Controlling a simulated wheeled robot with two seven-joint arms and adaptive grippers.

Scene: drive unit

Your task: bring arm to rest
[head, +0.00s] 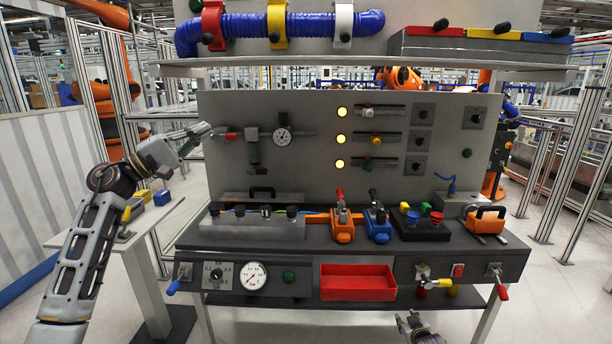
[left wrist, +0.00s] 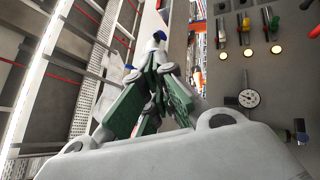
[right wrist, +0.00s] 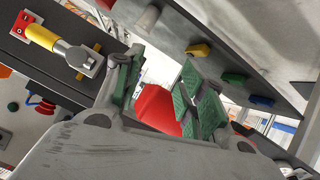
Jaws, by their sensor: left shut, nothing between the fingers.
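My left gripper (head: 204,131) is raised at the left edge of the upright grey panel (head: 300,180), close to a small valve with a red handle (head: 231,135). I cannot tell if they touch. In the left wrist view its green-padded fingers (left wrist: 157,70) come together at the tips with nothing between them. My right gripper (head: 412,322) is low at the bottom edge of the head view, in front of the bench and below its front. In the right wrist view its fingers (right wrist: 165,85) are apart. A red shape (right wrist: 157,108) shows between or behind them; its contact is unclear.
The bench front carries a gauge (head: 252,279), a red bin (head: 357,283) and levers, including a red one (head: 501,291). Orange and blue clamps (head: 342,225) stand on the bench top. A shelf (head: 360,69) overhangs the panel. A small side table (head: 150,230) stands at left.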

